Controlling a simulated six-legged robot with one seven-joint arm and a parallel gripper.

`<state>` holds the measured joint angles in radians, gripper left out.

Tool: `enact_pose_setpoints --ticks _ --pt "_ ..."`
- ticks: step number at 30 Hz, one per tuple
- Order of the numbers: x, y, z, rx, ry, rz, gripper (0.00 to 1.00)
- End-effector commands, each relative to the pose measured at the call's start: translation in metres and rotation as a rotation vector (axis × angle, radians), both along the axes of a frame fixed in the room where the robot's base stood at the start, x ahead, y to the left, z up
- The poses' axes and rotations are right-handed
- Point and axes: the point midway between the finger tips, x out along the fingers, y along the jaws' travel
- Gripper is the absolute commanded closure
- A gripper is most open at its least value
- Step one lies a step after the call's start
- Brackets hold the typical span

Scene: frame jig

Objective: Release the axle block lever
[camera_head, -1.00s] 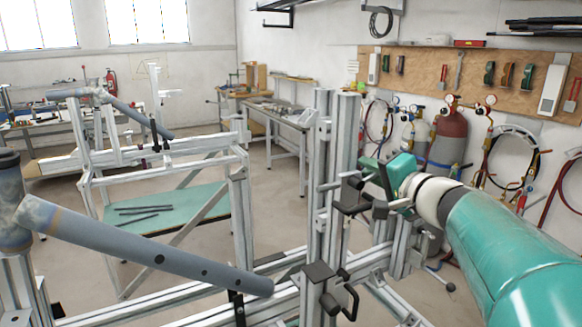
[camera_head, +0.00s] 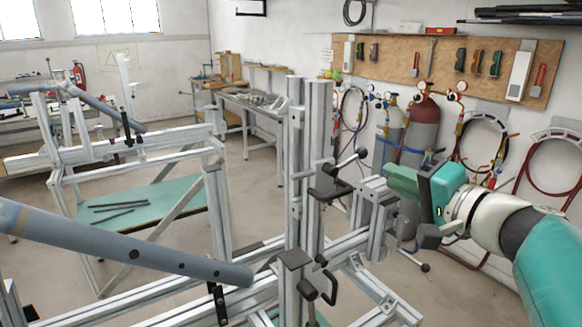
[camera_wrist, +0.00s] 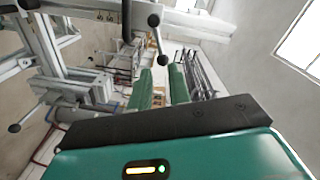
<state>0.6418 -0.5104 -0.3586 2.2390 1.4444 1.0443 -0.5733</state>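The axle block assembly sits on the aluminium upright (camera_head: 296,165) of the jig. A lever with a black ball end (camera_head: 350,158) sticks out up and right from it. In the wrist view a ball-ended lever (camera_wrist: 159,38) hangs in front of my fingers, its lower ball near the line of the gap. I cannot tell which lever is the axle block's. My gripper (camera_wrist: 163,80) has its two green fingers apart with nothing seen between them. In the head view the gripper (camera_head: 402,182) is right of the upright, beside a short aluminium block (camera_head: 373,205).
A black clamp handle (camera_head: 325,285) and another ball-ended lever (camera_head: 425,267) are lower on the jig. A grey-blue frame tube (camera_head: 130,247) crosses the left foreground. Gas cylinders (camera_head: 421,125) and hoses stand along the wall behind my arm.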

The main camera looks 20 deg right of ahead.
Motion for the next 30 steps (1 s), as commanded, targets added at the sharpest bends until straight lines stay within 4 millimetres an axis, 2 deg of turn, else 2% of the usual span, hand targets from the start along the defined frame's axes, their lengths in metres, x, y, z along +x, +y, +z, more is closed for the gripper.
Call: enact_pose_setpoints --ticks 7,10,14,30 --pt "-0.001 0.000 0.000 0.001 0.000 0.000 0.81" --pt "-0.001 0.000 0.000 0.010 0.002 -0.001 1.00" --pt "-0.003 -0.001 -0.001 0.090 0.017 -0.008 1.00" --pt "-0.016 -0.011 -0.018 0.917 0.173 -0.106 1.00"
